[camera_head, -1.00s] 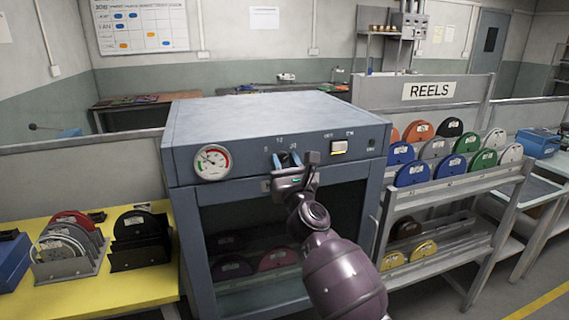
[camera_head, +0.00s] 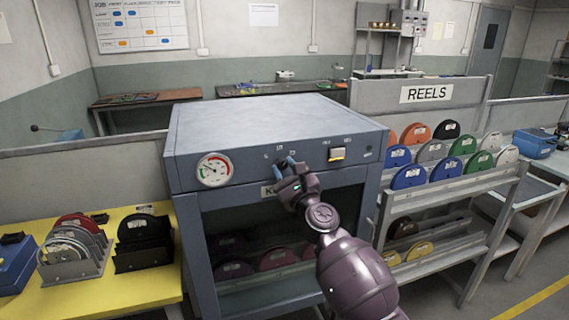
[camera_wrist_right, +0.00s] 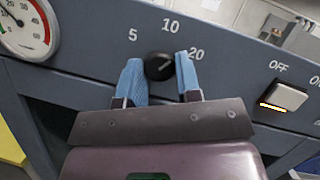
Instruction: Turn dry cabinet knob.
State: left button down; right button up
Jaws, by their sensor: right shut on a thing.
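The dry cabinet (camera_head: 270,118) is a grey box with a window front and a control strip along its top front edge. Its black knob (camera_wrist_right: 158,66) sits below a dial scale marked 5, 10 and 20 in the right wrist view. A faint light line on the knob slopes up to the right. My right gripper (camera_head: 286,165) is at the knob, its blue fingers one on each side, shut on it. In the head view the gripper partly hides the knob. My left gripper is not in view.
Left of the knob is a round gauge (camera_head: 214,170); right of it is an OFF/ON switch (camera_head: 336,154) with a lit yellow strip. A reel rack (camera_head: 455,185) stands close on the right. A yellow table (camera_head: 110,290) with reels stands on the left.

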jog(key=n+p, duration=0.1)
jog(key=n, duration=0.1)
jog(key=shift+r+n+g+y, duration=0.1)
jog(key=shift+n+g+y, duration=0.2)
jog(key=shift+g+y, duration=0.1)
jog(key=n+g+p, duration=0.1)
jog(key=n, duration=0.1)
jog(key=n+y, duration=0.1)
jog(key=n, duration=0.1)
jog(key=shift+d+g+p, duration=0.15)
jog(key=shift+g+p, duration=0.25)
jog(key=shift+n, duration=0.6)
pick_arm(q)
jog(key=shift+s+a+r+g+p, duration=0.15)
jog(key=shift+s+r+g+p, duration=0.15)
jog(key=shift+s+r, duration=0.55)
pick_arm(e)
jog(key=shift+n+g, duration=0.3)
jog(key=shift+n, duration=0.1)
jog(key=o, duration=0.9)
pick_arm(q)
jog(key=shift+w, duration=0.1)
pick_arm(e)
jog(key=v, duration=1)
jog(key=shift+s+d, duration=0.25)
jog(key=shift+d, duration=0.1)
